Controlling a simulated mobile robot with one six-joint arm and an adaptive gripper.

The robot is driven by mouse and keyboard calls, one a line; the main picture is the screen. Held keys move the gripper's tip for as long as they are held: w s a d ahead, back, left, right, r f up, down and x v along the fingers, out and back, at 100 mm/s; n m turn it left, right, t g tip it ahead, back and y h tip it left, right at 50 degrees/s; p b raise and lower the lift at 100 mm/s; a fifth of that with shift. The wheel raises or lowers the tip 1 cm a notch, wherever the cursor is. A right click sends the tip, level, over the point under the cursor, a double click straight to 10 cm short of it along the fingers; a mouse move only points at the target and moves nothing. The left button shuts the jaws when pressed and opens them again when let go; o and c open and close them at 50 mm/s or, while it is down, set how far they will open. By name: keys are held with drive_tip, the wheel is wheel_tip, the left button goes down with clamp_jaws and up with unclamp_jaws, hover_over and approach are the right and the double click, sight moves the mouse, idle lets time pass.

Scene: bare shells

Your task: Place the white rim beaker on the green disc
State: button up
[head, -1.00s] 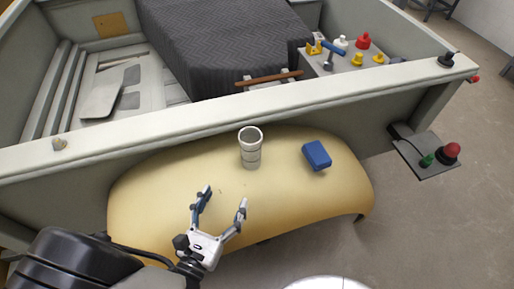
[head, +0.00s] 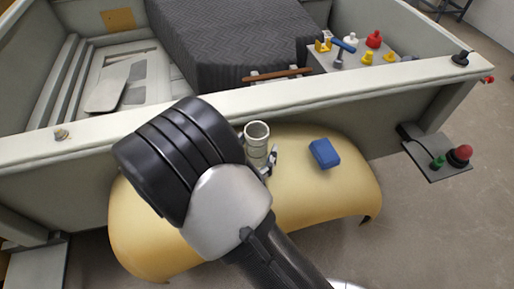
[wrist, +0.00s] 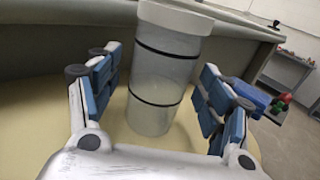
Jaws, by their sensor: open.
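The white rim beaker (head: 255,150) stands upright on the yellow curved bench. It is a pale cylinder with a thick white rim and dark bands, and it fills the middle of the wrist view (wrist: 160,80). My gripper (wrist: 158,72) is open, with one blue-padded finger on each side of the beaker. A gap shows between the beaker and the right finger; the left finger is also apart from it. In the head view my arm hides most of the gripper. I cannot make out a green disc in either view.
A blue block (head: 324,153) lies on the yellow bench (head: 310,195) right of the beaker. A grey wall (head: 350,92) rises behind the bench. A small shelf (head: 430,165) at the right bears a green piece (head: 438,162) and a red knob (head: 460,155).

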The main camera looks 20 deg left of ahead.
drive_tip(key=shift+w, duration=0.75)
drive_tip(key=shift+c, duration=0.3)
drive_tip(key=c, duration=1.2)
drive_tip(key=shift+r, duration=0.1)
